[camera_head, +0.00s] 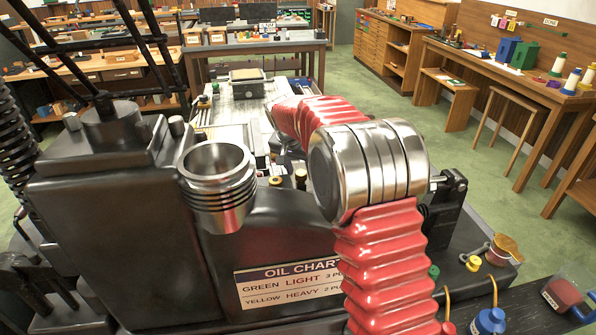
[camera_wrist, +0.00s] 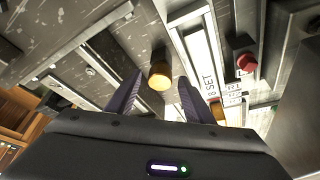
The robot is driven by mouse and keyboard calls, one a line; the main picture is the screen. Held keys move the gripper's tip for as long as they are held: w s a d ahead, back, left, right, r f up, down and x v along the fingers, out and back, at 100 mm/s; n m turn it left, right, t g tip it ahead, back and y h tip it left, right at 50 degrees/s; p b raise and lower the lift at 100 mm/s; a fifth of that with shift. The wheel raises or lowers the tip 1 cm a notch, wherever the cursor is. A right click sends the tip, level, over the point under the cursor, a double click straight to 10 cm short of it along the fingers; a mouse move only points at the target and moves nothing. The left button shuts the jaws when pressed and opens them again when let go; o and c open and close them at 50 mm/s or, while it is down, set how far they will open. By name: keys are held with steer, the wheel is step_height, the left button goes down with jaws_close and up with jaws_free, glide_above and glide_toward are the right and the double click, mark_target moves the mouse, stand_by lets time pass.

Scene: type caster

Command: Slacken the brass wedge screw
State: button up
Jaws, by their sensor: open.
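A round brass screw head (camera_wrist: 160,76) shows in the wrist view, between and a little beyond the fingertips of my gripper (camera_wrist: 158,88). The fingers are open, one on each side of it, and contact cannot be told. In the head view, two small brass knobs (camera_head: 300,175) (camera_head: 275,181) stand on the machine near my red-sleeved arm. I cannot tell which of them is the wedge screw. My gripper is hidden in the head view.
A red knob (camera_wrist: 246,62) and a white label plate (camera_wrist: 208,75) lie right of the fingers. In the head view, a steel cup (camera_head: 218,185) stands left of my arm. An oil chart (camera_head: 288,283), a yellow cap (camera_head: 473,263) and a blue oil can (camera_head: 489,321) are nearer.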

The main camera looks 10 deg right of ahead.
steer(key=shift+c, duration=0.5)
steer(key=c, duration=0.9)
steer(key=shift+a, duration=0.35)
steer(key=shift+c, duration=0.2)
steer(key=shift+d, duration=0.25)
steer(key=shift+d+r+n, duration=0.1)
steer(key=shift+n, duration=0.5)
